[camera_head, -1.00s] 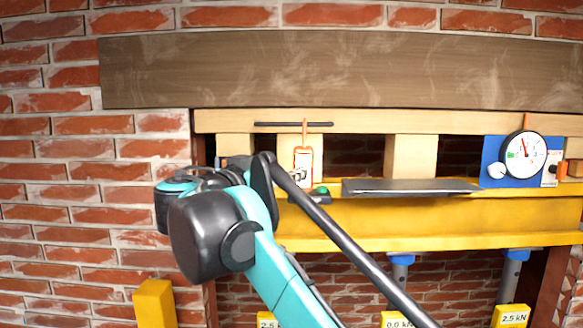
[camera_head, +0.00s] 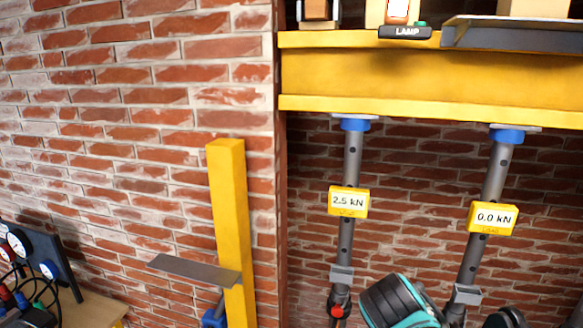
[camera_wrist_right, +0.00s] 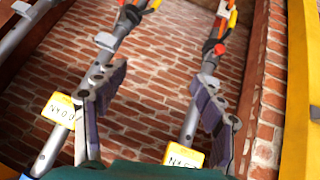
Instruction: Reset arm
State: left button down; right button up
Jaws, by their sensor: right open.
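My right gripper (camera_wrist_right: 157,82) is open and empty in the right wrist view, its two fingers with ridged purple-grey pads wide apart in front of the brick wall. A teal and black part of my arm (camera_head: 398,302) shows at the bottom of the head view; no gripper can be made out on it there. My left gripper is not in view. Two grey props (camera_head: 350,160) and (camera_head: 494,175) with blue heads stand under a yellow beam (camera_head: 430,78). Their yellow displays read 2.5 kN (camera_head: 348,201) and 0.0 kN (camera_head: 492,218).
A black LAMP box (camera_head: 405,32) and a dark metal plate (camera_head: 515,33) sit along the top of the beam. A yellow post (camera_head: 230,230) stands left of the opening, near a grey shelf-like plate (camera_head: 195,271). A bench (camera_head: 95,310) with gauges and hoses is at lower left.

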jog(key=s+a+f+n+y+b, duration=0.1)
jog(key=s+f+b, duration=0.2)
jog(key=f, duration=0.7)
jog(key=s+a+f+n+y+b, duration=0.1)
jog(key=f+b, duration=0.4)
jog(key=f, duration=0.6)
jog(key=s+a+f+y+b, duration=0.2)
jog(key=s+f+b, duration=0.2)
jog(key=f, duration=0.7)
jog(key=shift+s+n+y+b, duration=0.35)
jog(key=shift+s+n+y, duration=0.05)
jog(key=shift+s, duration=0.4)
